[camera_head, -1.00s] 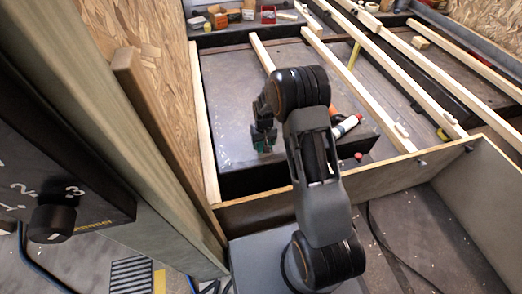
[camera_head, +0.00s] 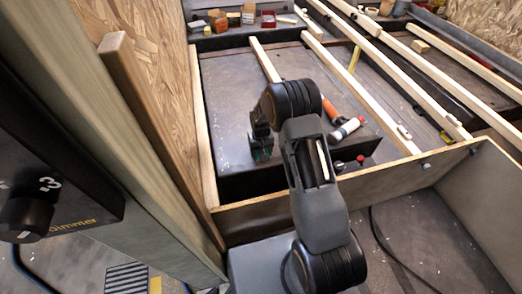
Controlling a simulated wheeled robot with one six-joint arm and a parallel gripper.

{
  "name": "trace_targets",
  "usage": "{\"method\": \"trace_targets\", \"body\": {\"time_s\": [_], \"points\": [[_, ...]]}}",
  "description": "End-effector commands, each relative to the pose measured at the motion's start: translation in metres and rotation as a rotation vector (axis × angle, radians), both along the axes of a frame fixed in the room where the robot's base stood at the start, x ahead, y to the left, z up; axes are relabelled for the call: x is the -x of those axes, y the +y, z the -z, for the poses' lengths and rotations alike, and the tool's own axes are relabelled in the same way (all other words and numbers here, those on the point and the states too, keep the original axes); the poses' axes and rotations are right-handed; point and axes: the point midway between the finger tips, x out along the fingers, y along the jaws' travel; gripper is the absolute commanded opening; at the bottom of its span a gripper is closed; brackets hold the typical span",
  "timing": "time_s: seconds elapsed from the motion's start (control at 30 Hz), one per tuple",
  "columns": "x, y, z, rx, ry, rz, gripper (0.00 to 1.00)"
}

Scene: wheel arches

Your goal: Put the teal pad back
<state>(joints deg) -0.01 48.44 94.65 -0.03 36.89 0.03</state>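My gripper (camera_head: 262,151) points down over the dark wheel-arch box, near its front left. It is small and dark here, and my own arm hides part of it. A small teal-green patch shows between or on its fingertips. I cannot tell whether this is the teal pad or part of the fingers, nor whether the fingers are open or shut. No other teal pad is clearly in view.
On the box (camera_head: 225,100), an orange-handled tool (camera_head: 331,111) and a white bottle with a red end (camera_head: 346,129) lie right of my arm. Wooden battens (camera_head: 360,88) run across the floor. Small boxes (camera_head: 248,12) stand at the back. A plywood edge (camera_head: 400,173) borders the front.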

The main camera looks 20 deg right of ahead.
Motion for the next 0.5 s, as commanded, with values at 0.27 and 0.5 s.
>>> {"method": "trace_targets", "body": {"time_s": [0.27,0.5], "points": [[0.0001,0.0000,0.0014,0.000,0.000,0.000,0.92],[0.0000,0.0000,0.0011,0.000,0.000,0.000,0.95]]}}
